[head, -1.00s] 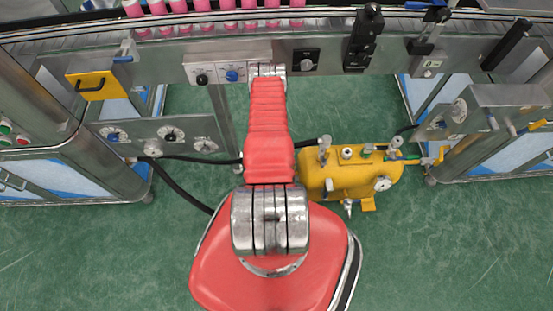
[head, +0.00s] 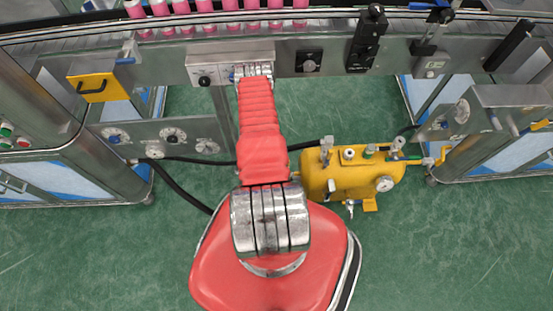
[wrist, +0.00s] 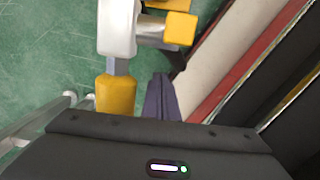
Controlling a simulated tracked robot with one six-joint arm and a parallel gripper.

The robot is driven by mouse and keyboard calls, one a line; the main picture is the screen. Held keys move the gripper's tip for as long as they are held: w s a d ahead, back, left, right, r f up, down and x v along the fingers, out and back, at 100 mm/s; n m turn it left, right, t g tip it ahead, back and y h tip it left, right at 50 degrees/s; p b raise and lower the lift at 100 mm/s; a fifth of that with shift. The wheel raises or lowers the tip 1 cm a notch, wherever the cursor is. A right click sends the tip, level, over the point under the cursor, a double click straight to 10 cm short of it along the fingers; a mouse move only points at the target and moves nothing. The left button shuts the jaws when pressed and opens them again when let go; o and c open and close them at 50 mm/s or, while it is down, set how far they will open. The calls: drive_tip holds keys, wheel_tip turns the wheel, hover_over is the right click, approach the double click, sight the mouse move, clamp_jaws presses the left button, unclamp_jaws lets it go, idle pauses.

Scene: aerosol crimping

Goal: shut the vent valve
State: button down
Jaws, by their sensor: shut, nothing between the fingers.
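In the wrist view a pale metal valve body (wrist: 117,28) carries a yellow grip (wrist: 116,95) hanging below it and a yellow cap (wrist: 180,27) on its right side. It looks like a valve, but I cannot tell for certain that it is the vent valve. My gripper (wrist: 160,97) shows as dark, closed fingers just right of the yellow grip, with nothing between them. I cannot tell whether they touch the grip. In the head view my arm hides the gripper, and no vent valve can be clearly made out there.
A yellow tank (head: 340,178) with several fittings and a gauge stands on the green floor, right of my arm. A steel conveyor (head: 400,55) with pink cans (head: 205,17) crosses the top. A black hose (head: 180,190) runs along the floor. Steel cabinets stand at both sides.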

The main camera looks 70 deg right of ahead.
wheel_tip(320, 180, up, 9)
drive_tip(key=w, duration=0.2)
drive_tip(key=shift+a, duration=0.45)
idle(0.6)
